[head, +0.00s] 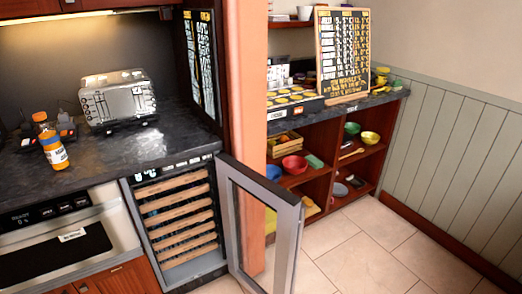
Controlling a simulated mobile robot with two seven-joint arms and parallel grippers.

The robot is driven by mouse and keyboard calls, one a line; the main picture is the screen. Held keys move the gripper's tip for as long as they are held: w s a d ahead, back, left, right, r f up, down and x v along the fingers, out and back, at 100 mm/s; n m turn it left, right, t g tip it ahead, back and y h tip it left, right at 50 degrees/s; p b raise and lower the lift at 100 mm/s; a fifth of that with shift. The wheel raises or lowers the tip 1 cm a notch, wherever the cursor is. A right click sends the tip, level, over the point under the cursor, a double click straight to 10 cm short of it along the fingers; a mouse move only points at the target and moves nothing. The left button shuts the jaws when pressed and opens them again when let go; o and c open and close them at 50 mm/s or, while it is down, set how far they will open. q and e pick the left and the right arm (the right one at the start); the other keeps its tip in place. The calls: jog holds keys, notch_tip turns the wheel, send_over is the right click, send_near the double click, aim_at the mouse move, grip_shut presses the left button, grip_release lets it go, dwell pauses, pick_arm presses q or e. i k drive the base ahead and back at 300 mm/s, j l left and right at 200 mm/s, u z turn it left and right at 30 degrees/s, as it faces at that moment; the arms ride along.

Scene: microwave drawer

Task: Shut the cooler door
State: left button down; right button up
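The cooler (181,222) is built in under the dark counter, with several wooden-fronted racks inside. Its glass door (290,240), in a grey metal frame, stands wide open. The door is hinged on the cooler's right side and swings out to the right and toward me, in front of the orange post. The bottom of the door is cut off by the frame edge. Neither of my grippers shows in the head view.
A microwave drawer (60,246) sits left of the cooler. A toaster (118,98) and an orange bottle (54,150) stand on the counter. An orange post (248,90) rises behind the door. Shelves with bowls (293,165) stand behind it. The tiled floor (390,255) at right is clear.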

aim_at(291, 214)
jog(key=l+u, duration=0.1)
jog(key=u, duration=0.7)
jog(key=i+l+u, duration=0.1)
jog(key=l+u, duration=0.75)
jog(key=l, duration=0.15)
jog(key=l+u, duration=0.15)
jog(key=l, duration=0.4)
jog(key=k+l+u, duration=0.2)
jog(key=l, duration=0.8)
jog(key=k+l, duration=0.1)
jog(key=l, duration=0.4)
jog(key=k+l, duration=0.1)
jog(key=l, duration=0.45)
